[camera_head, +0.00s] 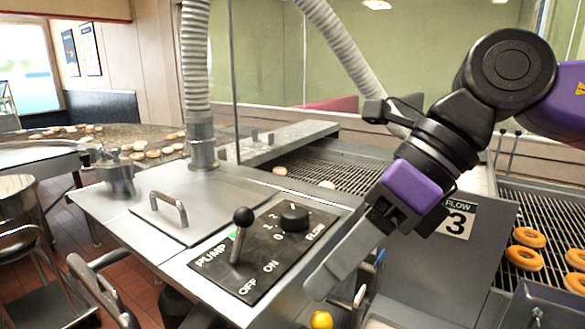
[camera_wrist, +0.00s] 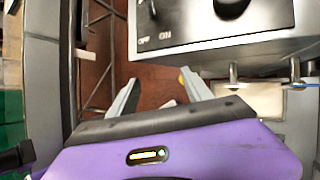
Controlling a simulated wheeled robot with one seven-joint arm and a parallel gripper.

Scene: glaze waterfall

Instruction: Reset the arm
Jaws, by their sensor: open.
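My gripper (camera_head: 322,284) hangs at the front right of the steel control box, fingers pointing down and left. In the wrist view my gripper (camera_wrist: 157,88) has its two grey fingers spread apart with nothing between them. The black pump lever (camera_head: 240,236) with its round knob stands up on the control panel (camera_head: 262,270), left of my gripper and apart from it. A black flow dial (camera_head: 294,218) sits to the lever's right. In the wrist view the panel's OFF and ON marks show above my fingers, with the dial (camera_wrist: 231,8) at the top edge.
A lid with a handle (camera_head: 170,207) lies behind the panel. A "FLOW 3" sign (camera_head: 458,218) is right of my gripper. Glazed rings (camera_head: 529,237) lie on a wire conveyor at right. A yellow knob (camera_head: 321,320) is just below my fingers. A metal chair (camera_head: 103,285) stands at left.

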